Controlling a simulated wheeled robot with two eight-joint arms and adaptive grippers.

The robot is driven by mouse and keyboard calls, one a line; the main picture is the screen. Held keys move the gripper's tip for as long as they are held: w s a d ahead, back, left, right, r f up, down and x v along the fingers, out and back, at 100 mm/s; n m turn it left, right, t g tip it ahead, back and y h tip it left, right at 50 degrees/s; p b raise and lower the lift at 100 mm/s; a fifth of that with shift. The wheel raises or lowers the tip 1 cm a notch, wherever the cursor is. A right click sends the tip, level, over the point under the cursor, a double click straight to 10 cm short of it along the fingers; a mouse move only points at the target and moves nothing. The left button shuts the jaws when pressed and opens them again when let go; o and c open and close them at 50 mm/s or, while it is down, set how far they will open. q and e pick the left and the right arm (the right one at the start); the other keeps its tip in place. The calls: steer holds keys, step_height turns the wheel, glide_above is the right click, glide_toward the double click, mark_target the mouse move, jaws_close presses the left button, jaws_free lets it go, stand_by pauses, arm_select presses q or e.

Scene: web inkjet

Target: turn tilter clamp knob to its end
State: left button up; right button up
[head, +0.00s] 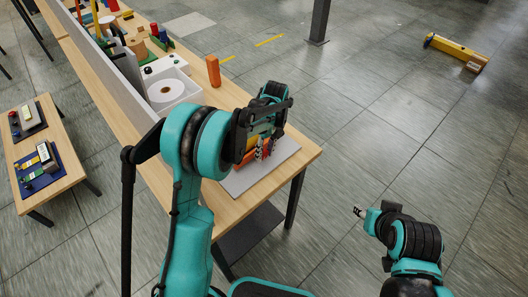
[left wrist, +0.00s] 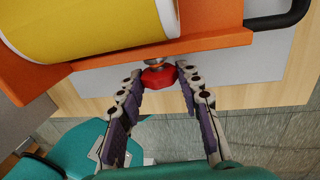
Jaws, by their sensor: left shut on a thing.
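The tilter clamp knob (left wrist: 157,78) is a small red knob on a metal stem, seen in the left wrist view under the orange edge of the tilter (left wrist: 225,41). A yellow roll (left wrist: 95,28) lies on the tilter. My left gripper (left wrist: 159,82) is shut on the knob, a finger on each side. In the head view my left gripper (head: 266,150) is in front of the tilter, and my arm hides most of the tilter and the knob. My right gripper (head: 359,212) is empty over the floor at the right; its finger gap is too small to judge.
A low side table (head: 70,160) stands left. Open floor lies right, with a yellow level-like thing (head: 457,50) far off.

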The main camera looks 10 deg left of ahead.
arm_select(q)
steer(key=shift+w+d+f+g+y, duration=0.1)
steer(key=shift+w+d+g+y, duration=0.05)
steer(key=shift+g+y, duration=0.7)
steer(key=shift+g, duration=0.35)
steer(key=o, duration=1.2)
steer(key=shift+c, duration=0.2)
steer(key=v, duration=1.2)
